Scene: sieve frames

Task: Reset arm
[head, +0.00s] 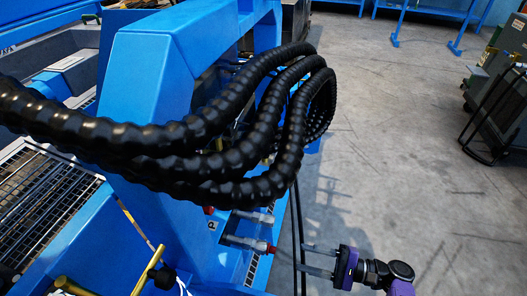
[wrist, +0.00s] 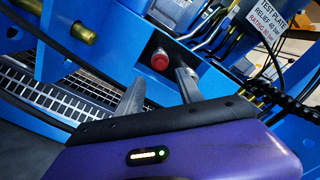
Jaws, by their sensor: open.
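My gripper (head: 304,258) is purple and black with two grey fingers. It is open and empty at the lower middle of the head view, pointing left toward a blue machine (head: 150,95). Its fingertips are apart from a red-tipped grey fitting (head: 270,248) on the machine's side. Part of the left finger is hidden behind the body.
Thick black ribbed hoses (head: 225,115) loop out from the machine above my gripper. Thin black cables (head: 298,235) hang just left of the fingertips. Brass parts (head: 150,268) stand at lower left. A "TEST PLATE" label (wrist: 266,22) shows at upper right. Grey floor (head: 410,140) is open to the right.

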